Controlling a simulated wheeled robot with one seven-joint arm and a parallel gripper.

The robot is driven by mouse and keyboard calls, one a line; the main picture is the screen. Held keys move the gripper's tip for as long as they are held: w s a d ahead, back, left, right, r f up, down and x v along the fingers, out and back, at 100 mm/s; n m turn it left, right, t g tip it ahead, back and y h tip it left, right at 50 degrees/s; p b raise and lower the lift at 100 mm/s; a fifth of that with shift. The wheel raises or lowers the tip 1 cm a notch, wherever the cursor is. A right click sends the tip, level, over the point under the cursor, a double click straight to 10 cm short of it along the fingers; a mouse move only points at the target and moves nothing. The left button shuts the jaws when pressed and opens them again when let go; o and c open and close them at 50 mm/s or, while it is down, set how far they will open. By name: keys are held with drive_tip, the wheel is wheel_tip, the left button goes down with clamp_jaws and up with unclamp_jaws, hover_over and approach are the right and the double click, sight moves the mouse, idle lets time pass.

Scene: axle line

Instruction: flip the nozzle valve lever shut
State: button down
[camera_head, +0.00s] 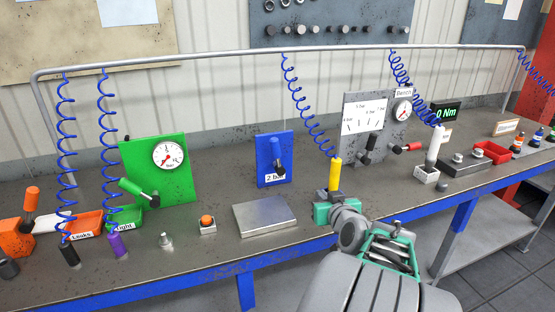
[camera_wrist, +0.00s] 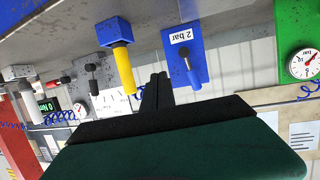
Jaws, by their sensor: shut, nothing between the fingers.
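No readable label marks which lever is the nozzle valve's. In the upside-down wrist view, this yellow lever (camera_wrist: 124,70) rises from a blue block (camera_wrist: 113,31), left of my fingers. My gripper (camera_wrist: 157,82) is shut and empty, apart from the lever as far as I can tell. In the head view, my arm hides the lever's base. A blue "2 bar" panel (camera_head: 269,150) has a dark lever, also seen blue-handled in the wrist view (camera_wrist: 193,80).
A green panel (camera_head: 180,188) carries a gauge and a green-handled lever (camera_head: 131,187). A grey panel (camera_head: 375,125) has black and red-handled levers. A metal plate (camera_head: 264,215) lies left of my arm. A white cylinder (camera_head: 434,148) stands to the right. Blue coiled hoses hang from a rail.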

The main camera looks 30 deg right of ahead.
drive_tip(key=a+f+n+g+y+b, duration=0.25)
drive_tip(key=a+f, duration=0.35)
drive_tip(key=a, duration=0.5)
drive_tip(key=a+f+n+g+y+b, duration=0.1)
drive_tip(key=a+f+g+y+b, duration=0.15)
drive_tip(key=a+f, duration=0.6)
drive_tip(key=s+a+f+g+b, duration=0.1)
drive_tip(key=s+a+f+g, duration=0.1)
drive_tip(key=s+a, duration=0.4)
drive_tip(key=s+a+f+n+g+b, duration=0.1)
drive_tip(key=s+a+f+g, duration=0.1)
drive_tip(key=s+a+g, duration=0.2)
drive_tip(key=s+a, duration=0.3)
drive_tip(key=shift+f+y, duration=0.3)
drive_tip(key=shift+d, duration=0.1)
